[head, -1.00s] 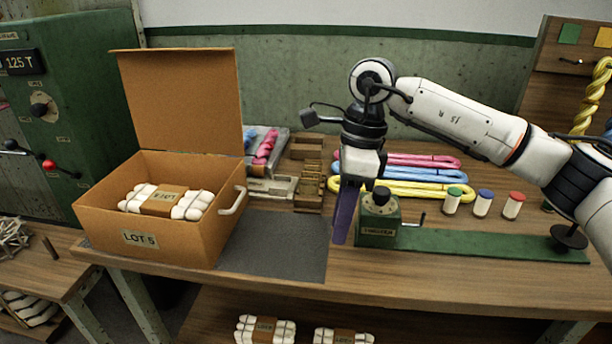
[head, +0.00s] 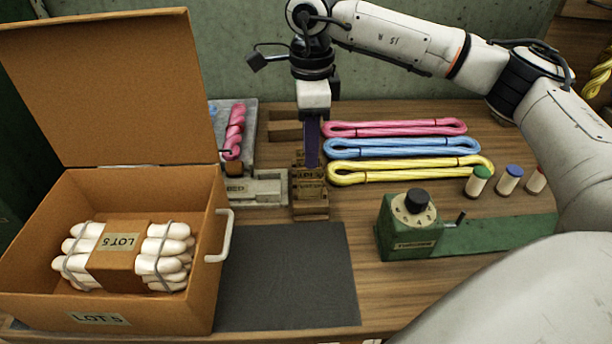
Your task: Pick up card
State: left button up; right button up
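A small wooden rack (head: 311,208) stands on the table with tan, card-like labelled pieces (head: 309,173) in it; single cards are hard to make out. My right gripper (head: 311,162) points down at the back of this rack, its purple fingers overlapping the pieces in the picture. I see the fingers nearly edge-on, so I cannot tell whether they are open, shut or touching a card. My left gripper is not in view.
An open cardboard box (head: 113,309) with white bundled skeins stands at the left. Pink, blue and yellow skeins (head: 400,172) lie right of the rack. A green device (head: 408,232) is front right. A bare dark mat (head: 285,280) lies in front.

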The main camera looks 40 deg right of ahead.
jog(key=shift+f, duration=3.05)
grip_shut()
